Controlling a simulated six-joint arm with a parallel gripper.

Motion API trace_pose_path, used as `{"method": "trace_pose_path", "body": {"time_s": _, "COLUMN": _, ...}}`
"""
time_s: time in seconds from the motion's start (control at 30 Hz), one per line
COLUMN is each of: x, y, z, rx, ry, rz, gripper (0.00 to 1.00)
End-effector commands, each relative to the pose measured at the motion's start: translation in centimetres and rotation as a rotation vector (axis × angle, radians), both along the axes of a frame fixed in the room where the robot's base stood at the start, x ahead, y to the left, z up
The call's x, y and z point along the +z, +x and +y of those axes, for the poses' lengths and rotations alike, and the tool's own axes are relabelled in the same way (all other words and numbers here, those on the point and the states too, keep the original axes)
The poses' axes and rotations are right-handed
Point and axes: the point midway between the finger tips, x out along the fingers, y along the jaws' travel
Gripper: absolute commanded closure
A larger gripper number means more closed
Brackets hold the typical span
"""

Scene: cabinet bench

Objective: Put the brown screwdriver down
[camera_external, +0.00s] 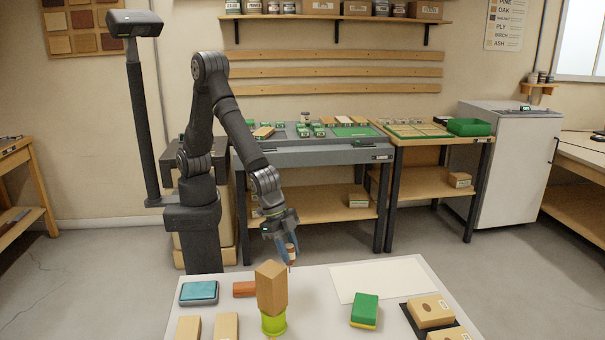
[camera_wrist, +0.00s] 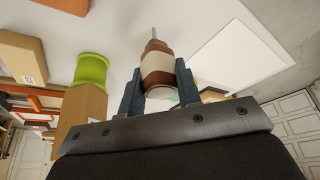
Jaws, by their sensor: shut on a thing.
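The brown screwdriver (camera_wrist: 157,62) is between the two dark fingers of my gripper (camera_wrist: 159,88) in the wrist view, with its thin metal shaft pointing away from the palm. A pale band wraps its handle. In the external view my gripper (camera_external: 281,240) holds the screwdriver (camera_external: 291,252) above the far edge of the white table (camera_external: 320,275), shaft pointing down. The tip looks close to the table edge, but I cannot tell whether it touches.
A tan block (camera_external: 271,288) stands on a lime-green cylinder (camera_external: 274,324) near my gripper. A teal case (camera_external: 199,292), an orange-brown block (camera_external: 244,289), a green-and-yellow sponge-like block (camera_external: 365,310) and tan blocks (camera_external: 430,311) lie around. A white sheet (camera_external: 378,280) is bare at the back right.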

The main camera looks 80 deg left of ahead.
Motion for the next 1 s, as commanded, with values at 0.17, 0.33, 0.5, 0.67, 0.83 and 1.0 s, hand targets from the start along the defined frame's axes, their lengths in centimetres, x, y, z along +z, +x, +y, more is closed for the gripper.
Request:
{"method": "trace_pose_path", "body": {"time_s": 0.17, "x": -1.6, "y": 0.1, "z": 0.0, "rx": -0.001, "ry": 0.003, "rz": 0.001, "gripper": 0.93}}
{"method": "trace_pose_path", "body": {"time_s": 0.33, "x": -4.0, "y": 0.1, "z": 0.0, "rx": -0.001, "ry": 0.002, "rz": 0.001, "gripper": 0.93}}
{"method": "trace_pose_path", "body": {"time_s": 0.5, "x": -4.1, "y": 0.1, "z": 0.0, "rx": -0.001, "ry": 0.000, "rz": 0.000, "gripper": 0.93}}
{"method": "trace_pose_path", "body": {"time_s": 0.67, "x": -4.3, "y": 0.1, "z": 0.0, "rx": -0.001, "ry": 0.001, "rz": 0.000, "gripper": 0.93}}
{"method": "trace_pose_path", "body": {"time_s": 0.83, "x": -4.4, "y": 0.1, "z": 0.0, "rx": -0.001, "ry": 0.001, "rz": 0.000, "gripper": 0.48}}
{"method": "trace_pose_path", "body": {"time_s": 1.0, "x": -4.4, "y": 0.1, "z": 0.0, "rx": -0.001, "ry": 0.000, "rz": 0.000, "gripper": 0.48}}
